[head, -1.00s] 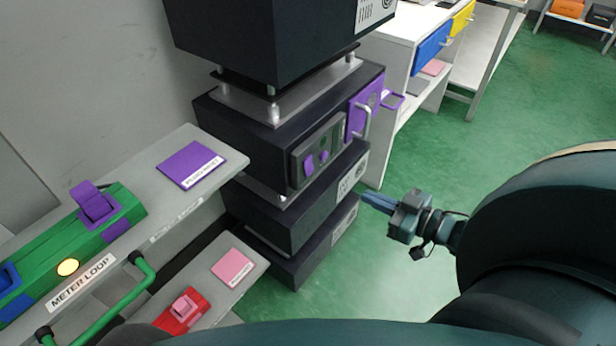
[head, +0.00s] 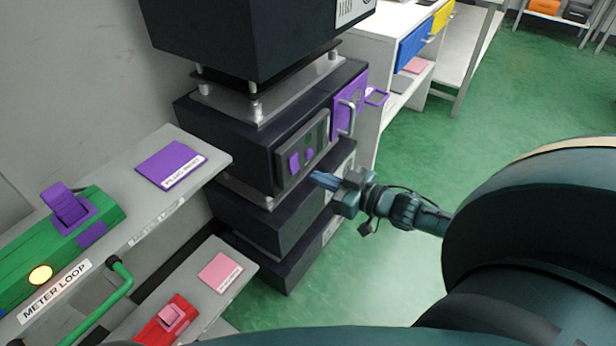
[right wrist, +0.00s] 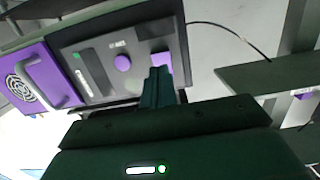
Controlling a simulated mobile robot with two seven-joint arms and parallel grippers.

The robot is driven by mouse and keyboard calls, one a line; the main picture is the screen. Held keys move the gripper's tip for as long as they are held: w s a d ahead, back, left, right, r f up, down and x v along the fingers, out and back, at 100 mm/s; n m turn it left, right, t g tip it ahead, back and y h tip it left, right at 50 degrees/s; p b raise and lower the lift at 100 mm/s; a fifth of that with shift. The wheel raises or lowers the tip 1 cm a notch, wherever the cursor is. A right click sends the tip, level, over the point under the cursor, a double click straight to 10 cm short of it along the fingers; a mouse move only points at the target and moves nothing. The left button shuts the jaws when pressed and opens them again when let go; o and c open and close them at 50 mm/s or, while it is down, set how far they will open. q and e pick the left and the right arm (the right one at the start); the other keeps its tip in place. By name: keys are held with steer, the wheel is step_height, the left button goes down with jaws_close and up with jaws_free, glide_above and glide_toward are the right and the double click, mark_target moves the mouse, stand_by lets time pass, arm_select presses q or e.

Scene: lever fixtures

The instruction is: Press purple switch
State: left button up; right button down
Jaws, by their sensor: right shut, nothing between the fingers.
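A dark box in the stack carries a grey panel (head: 303,150) with a purple rocker-like switch (head: 294,162) and a round purple knob (head: 309,154) beside it. My right gripper (head: 317,177) is shut and empty, its fingertips just in front of the panel's lower edge. In the right wrist view the shut fingers (right wrist: 157,74) point at the purple switch (right wrist: 161,59) and cover its lower part. The round knob (right wrist: 122,62) is to their left. I cannot tell whether the fingertips touch the switch. My left gripper is not in view.
A purple door (head: 348,105) with a metal handle is right of the panel. A green box (head: 62,235) with a purple lever (head: 66,203) sits on the grey shelf at left. A red box (head: 165,322) sits lower. Green floor is clear at right.

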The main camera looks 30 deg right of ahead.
mark_target(297, 170)
steer(key=x, duration=0.3)
steer(key=shift+w+a+b, duration=0.1)
steer(key=shift+w+b, duration=0.2)
steer(key=shift+w, duration=0.05)
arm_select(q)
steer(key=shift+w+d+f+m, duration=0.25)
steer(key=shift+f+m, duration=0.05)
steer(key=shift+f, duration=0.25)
arm_select(e)
steer(key=shift+w+a, duration=0.1)
steer(key=shift+w, duration=0.05)
steer(key=shift+w+f+b, duration=0.1)
steer(key=shift+f+b, duration=0.15)
steer(key=shift+b, duration=0.15)
steer(key=shift+r, duration=0.15)
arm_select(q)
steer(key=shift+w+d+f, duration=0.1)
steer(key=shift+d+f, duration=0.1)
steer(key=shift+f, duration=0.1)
